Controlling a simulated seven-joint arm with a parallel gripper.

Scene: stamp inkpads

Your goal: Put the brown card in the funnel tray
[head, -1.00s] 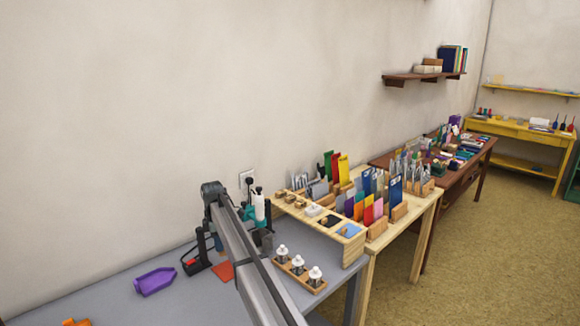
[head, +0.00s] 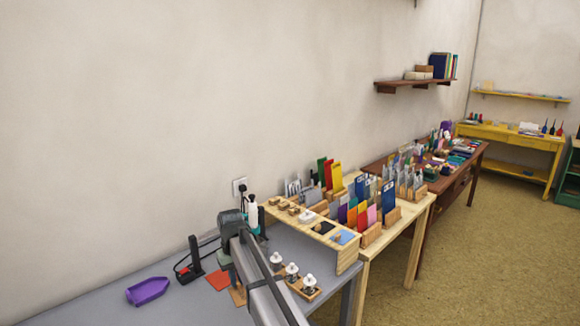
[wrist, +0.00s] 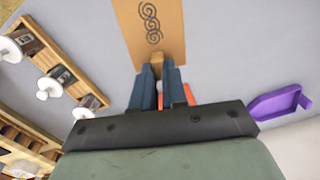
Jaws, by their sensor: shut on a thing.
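My gripper (wrist: 158,88) is shut on the brown card (wrist: 152,28), which has a dark swirl pattern. In the wrist view the card extends beyond the fingertips, above the grey table. In the head view the card (head: 238,296) shows beside my arm, and its lower part is partly hidden. The purple funnel tray (head: 148,291) lies on the table to the left of my gripper. It also shows at the right in the wrist view (wrist: 278,104), apart from the card, and looks empty.
A red-orange card (head: 218,281) lies on the table near my gripper. A black stand (head: 190,262) with a cable is behind it. A wooden rack with white-knobbed stamps (head: 291,270) stands to the right.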

